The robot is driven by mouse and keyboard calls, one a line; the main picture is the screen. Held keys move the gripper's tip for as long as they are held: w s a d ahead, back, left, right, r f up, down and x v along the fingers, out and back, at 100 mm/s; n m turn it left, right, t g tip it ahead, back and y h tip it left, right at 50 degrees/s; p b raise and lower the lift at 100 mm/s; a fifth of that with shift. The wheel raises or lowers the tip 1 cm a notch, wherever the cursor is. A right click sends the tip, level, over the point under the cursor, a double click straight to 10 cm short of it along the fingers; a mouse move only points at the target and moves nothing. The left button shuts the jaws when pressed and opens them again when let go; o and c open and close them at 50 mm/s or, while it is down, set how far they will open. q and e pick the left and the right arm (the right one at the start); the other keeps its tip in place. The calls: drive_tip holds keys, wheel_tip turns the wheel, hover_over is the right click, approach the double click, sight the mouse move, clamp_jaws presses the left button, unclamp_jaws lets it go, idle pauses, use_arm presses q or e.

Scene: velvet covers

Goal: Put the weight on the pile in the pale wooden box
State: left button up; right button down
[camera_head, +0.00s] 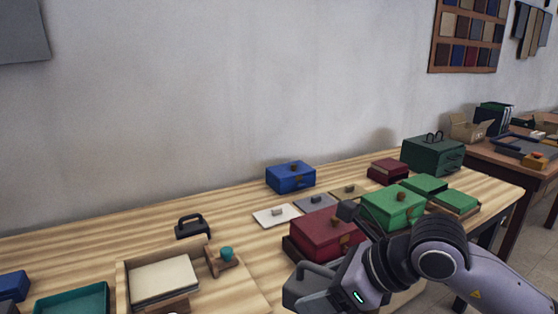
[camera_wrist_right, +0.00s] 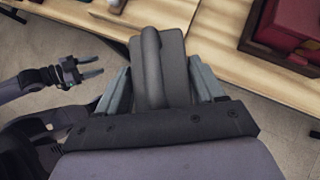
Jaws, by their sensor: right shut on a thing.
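The pale wooden box (camera_head: 122,290) stands at the front left of the table in the head view. A pile of cream sheets (camera_head: 165,278) lies in it. My right gripper (camera_head: 312,284) is to the right of the box, near the table's front edge. In the right wrist view it is shut on a dark grey weight (camera_wrist_right: 172,75) with a raised bar handle. A similar black weight with a handle (camera_head: 192,227) stands on the table behind the box. My left gripper (camera_wrist_right: 92,68) shows at the left of the right wrist view, fingers apart and empty.
A dark red box (camera_head: 325,232) stands close behind my right gripper, with green boxes (camera_head: 392,206) to its right. A blue box (camera_head: 290,177) stands farther back. A small wooden piece with a teal knob (camera_head: 226,254) sits beside the pale box. A teal tray (camera_head: 75,300) is at left.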

drive_tip(key=d+r+m+t+h, duration=0.2)
drive_tip(key=d+r+m+h, duration=0.1)
drive_tip(key=d+m, duration=0.3)
drive_tip(key=w+d+r+m+t+h, duration=0.1)
drive_tip(key=d+r+m+h, duration=0.3)
drive_tip(key=d, duration=0.4)
drive_tip(key=shift+w+d+m+t+h, duration=0.3)
drive_tip(key=shift+m+t+h, duration=0.1)
drive_tip(key=shift+m+t, duration=0.45)
drive_tip(key=shift+a, duration=0.1)
